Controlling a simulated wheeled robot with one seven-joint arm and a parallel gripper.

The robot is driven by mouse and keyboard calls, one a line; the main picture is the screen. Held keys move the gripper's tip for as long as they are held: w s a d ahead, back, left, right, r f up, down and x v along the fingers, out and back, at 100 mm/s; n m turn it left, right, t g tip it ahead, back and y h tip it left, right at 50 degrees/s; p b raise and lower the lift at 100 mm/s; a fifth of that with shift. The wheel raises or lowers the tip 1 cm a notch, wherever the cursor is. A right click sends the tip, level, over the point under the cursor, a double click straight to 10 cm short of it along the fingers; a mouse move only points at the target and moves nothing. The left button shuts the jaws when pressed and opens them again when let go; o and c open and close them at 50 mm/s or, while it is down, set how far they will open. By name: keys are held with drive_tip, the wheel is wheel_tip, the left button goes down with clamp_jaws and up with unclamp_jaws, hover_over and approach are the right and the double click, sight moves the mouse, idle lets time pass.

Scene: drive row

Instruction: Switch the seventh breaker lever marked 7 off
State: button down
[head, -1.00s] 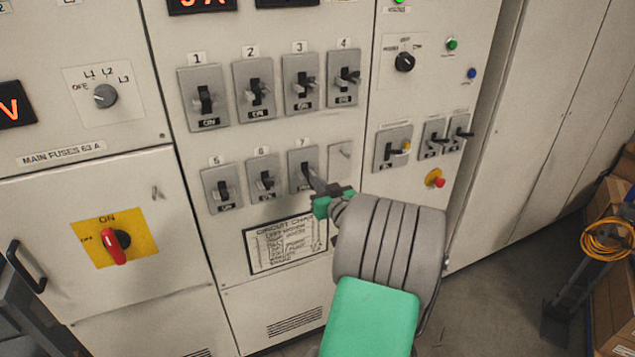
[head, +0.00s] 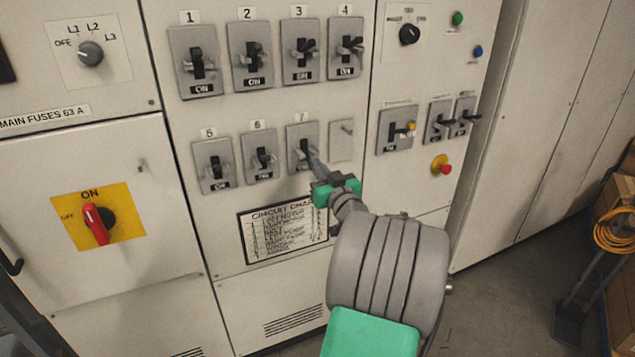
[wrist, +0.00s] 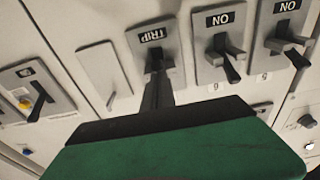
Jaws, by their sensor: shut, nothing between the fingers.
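The breaker marked 7 (head: 303,136) is a grey plate with a dark lever, in the lower row of the panel in the head view. In the wrist view, seen upside down, its lever (wrist: 156,56) sits in the plate and its label (wrist: 153,36) reads TRIP. My gripper (head: 316,165) is shut and empty, its narrow fingertips at lever 7, against it or very close. In the wrist view the fingers (wrist: 158,88) overlap the lever's end, so contact is unclear. My gripper hides the lower part of this plate in the head view.
Breaker 6 (head: 262,156) and breaker 5 (head: 213,165) stand to the left, labelled ON. A blank plate (head: 341,139) is close on the right. Breakers 1 to 4 are above, and a circuit chart (head: 280,229) hangs below. A red emergency button (head: 443,168) is farther right.

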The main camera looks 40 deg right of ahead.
drive_tip(key=f+t+b, duration=0.1)
drive_tip(key=b, duration=0.4)
drive_tip(key=shift+f+b, duration=0.35)
drive_tip(key=shift+r+h, duration=0.1)
drive_tip(key=shift+h, duration=0.2)
drive_tip(key=shift+r, duration=0.25)
